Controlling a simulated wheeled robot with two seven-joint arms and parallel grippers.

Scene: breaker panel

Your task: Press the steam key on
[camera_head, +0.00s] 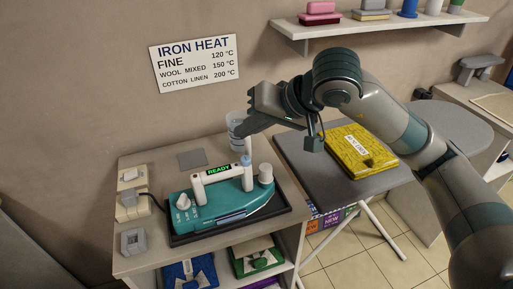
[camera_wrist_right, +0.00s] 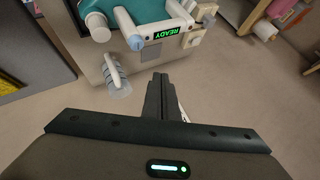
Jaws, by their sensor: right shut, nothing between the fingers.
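A teal iron (camera_head: 235,205) with a white handle and a lit green READY display (camera_head: 218,170) sits on a dark tray on the cabinet top. A light-blue button (camera_head: 246,160) tops a short post at the handle's right end; it also shows in the wrist view (camera_wrist_right: 135,43). No label marks the steam key, so I cannot tell which control it is. My right gripper (camera_head: 240,132) is shut and empty, above and behind the handle's right end, apart from the iron. Its closed fingers also show in the wrist view (camera_wrist_right: 160,98). My left gripper is out of view.
A socket block (camera_head: 131,203) with a cord and a small grey box (camera_head: 133,241) are at the left. An ironing board with folded yellow cloth (camera_head: 357,150) is at the right.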

